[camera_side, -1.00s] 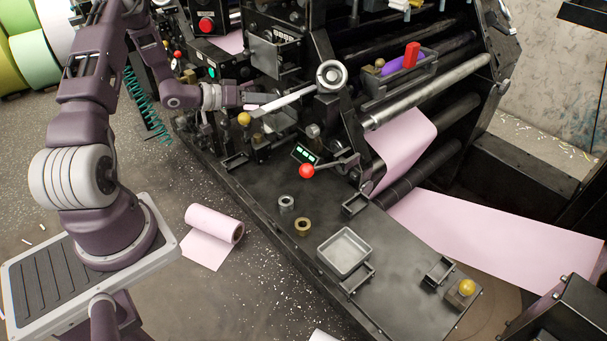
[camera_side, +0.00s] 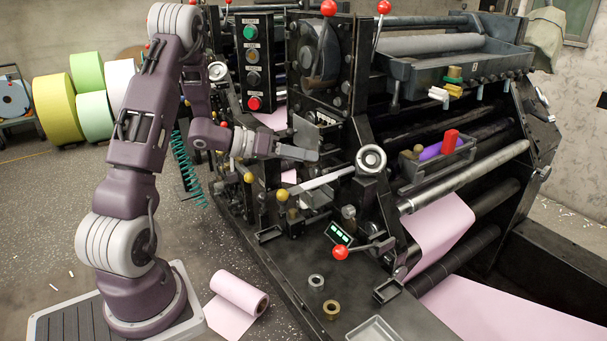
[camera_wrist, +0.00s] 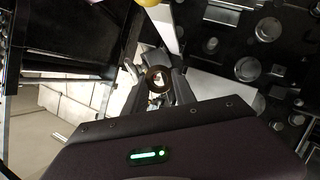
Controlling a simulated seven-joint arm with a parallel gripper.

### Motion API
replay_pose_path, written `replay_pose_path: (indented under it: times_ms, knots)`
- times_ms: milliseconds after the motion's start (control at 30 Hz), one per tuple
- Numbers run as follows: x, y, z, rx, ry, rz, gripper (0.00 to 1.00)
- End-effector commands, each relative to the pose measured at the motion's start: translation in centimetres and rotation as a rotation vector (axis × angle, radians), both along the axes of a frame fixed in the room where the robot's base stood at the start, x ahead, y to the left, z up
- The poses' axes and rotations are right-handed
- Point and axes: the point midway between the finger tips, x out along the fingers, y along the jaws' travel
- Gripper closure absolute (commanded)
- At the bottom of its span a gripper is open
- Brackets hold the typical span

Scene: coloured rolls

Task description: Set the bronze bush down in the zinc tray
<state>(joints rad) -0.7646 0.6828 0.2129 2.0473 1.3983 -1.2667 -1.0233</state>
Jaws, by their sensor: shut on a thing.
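My gripper (camera_side: 312,155) is in front of the machine, high above the deck and left of the handwheel. In the wrist view its two fingers (camera_wrist: 158,84) are shut on a dark bronze-brown ring, the bronze bush (camera_wrist: 152,74), with its hole facing the camera. In the side view I cannot make out the bush in the fingers. The zinc tray (camera_side: 372,332) is a shallow grey tray on the deck, cut off by the bottom edge of the side view. It is well below my gripper and to its right.
A grey ring (camera_side: 316,281) and a brass-coloured ring (camera_side: 331,309) lie on the deck left of the tray. A red-knobbed lever (camera_side: 341,253), yellow-knobbed levers (camera_side: 281,195) and a handwheel (camera_side: 371,159) stand out near my gripper. A pink roll (camera_side: 240,292) lies on the floor.

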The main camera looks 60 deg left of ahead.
Motion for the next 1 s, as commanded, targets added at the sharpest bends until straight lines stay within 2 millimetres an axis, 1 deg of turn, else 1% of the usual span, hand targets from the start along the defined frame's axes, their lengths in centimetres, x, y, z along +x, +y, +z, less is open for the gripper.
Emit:
replay_pose_path:
  times_ms: [33, 67, 100, 167, 200, 267, 300, 367, 400, 500, 600, 700, 800, 867, 1000]
  knots:
    - [0.0, -2.0, 0.5, -0.001, 0.001, -0.043, 1.00]
    - [0.1, -3.2, 0.4, -0.002, 0.001, -0.071, 1.00]
    - [0.2, -4.8, 0.1, -0.004, 0.003, -0.110, 1.00]
    - [0.4, -7.2, -0.6, -0.005, 0.004, -0.173, 1.00]
    - [0.6, -9.0, -1.2, -0.007, 0.004, -0.218, 1.00]
    - [0.7, -11.7, -2.3, -0.007, 0.005, -0.288, 1.00]
    - [0.7, -13.6, -3.1, -0.008, 0.005, -0.340, 1.00]
    - [0.6, -16.8, -4.5, -0.008, 0.005, -0.423, 1.00]
    - [0.4, -18.9, -5.4, -0.008, 0.005, -0.480, 1.00]
    - [-0.5, -23.7, -7.4, -0.008, 0.005, -0.606, 1.00]
    - [-1.7, -27.4, -9.1, -0.007, 0.005, -0.704, 1.00]
    - [-2.9, -30.3, -10.5, -0.008, 0.004, -0.772, 1.00]
    - [-4.1, -32.3, -12.2, -0.008, 0.007, -0.806, 1.00]
    - [-4.6, -32.8, -13.5, -0.009, 0.009, -0.796, 1.00]
    - [-5.0, -32.1, -15.9, -0.007, 0.009, -0.724, 1.00]
